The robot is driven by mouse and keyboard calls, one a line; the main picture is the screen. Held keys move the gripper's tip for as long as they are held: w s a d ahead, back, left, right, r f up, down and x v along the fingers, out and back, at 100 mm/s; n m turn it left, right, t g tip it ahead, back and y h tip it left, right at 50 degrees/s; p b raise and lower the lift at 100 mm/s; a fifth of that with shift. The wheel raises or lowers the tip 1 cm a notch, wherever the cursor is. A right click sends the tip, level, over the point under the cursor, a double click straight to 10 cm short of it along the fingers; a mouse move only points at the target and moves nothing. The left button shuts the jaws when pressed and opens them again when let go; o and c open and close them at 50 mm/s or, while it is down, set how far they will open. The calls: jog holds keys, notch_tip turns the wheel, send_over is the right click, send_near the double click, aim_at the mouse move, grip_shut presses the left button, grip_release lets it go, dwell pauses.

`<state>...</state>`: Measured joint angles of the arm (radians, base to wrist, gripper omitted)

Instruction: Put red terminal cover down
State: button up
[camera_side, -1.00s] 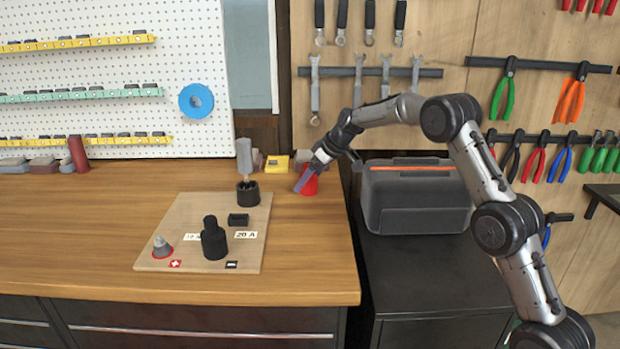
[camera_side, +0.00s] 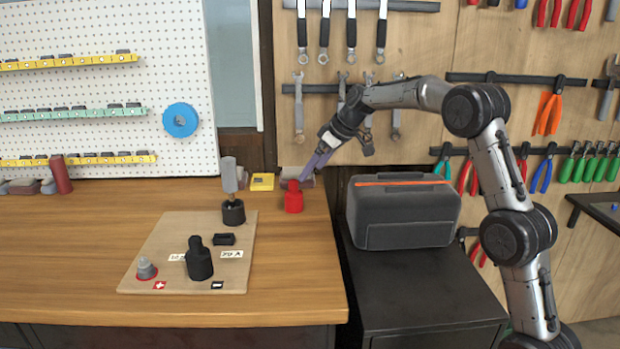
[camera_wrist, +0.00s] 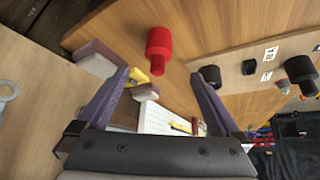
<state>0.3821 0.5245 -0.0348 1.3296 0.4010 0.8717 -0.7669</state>
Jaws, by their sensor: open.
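The red terminal cover (camera_side: 293,199) stands upright on the wooden bench near its right end. It also shows in the wrist view (camera_wrist: 159,44), beyond the fingertips and apart from them. My gripper (camera_side: 304,177) is open and empty, just above and a little right of the cover in the side view. In the wrist view my gripper (camera_wrist: 158,95) has its two purple fingers spread wide with nothing between them at the tips. The wooden board (camera_side: 160,240) holds a black terminal cover (camera_side: 199,262) and a bare grey terminal post (camera_side: 147,268) with a red ring.
A grey-handled tool in a black round holder (camera_side: 233,212) stands at the board's back edge. A yellow block (camera_side: 262,182) and small blocks sit behind the red cover. A dark toolbox (camera_side: 403,215) stands on the black cabinet to the right. The bench's front right is clear.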

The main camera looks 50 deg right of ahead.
jog(key=s+a+r, duration=0.3)
jog(key=s+a, duration=0.3)
jog(key=s, duration=0.4)
jog(key=s+a+r, duration=0.4)
jog(key=s+a, duration=0.2)
jog(key=s, duration=0.3)
jog(key=s+a+f+m, duration=0.1)
jog(key=s+f, duration=0.3)
jog(key=s, duration=0.7)
jog(key=s+a+f+m+h, duration=0.1)
jog(key=s+a+f, duration=0.2)
jog(key=s, duration=0.8)
jog(key=shift+f+g, duration=0.4)
jog(key=shift+f, duration=0.05)
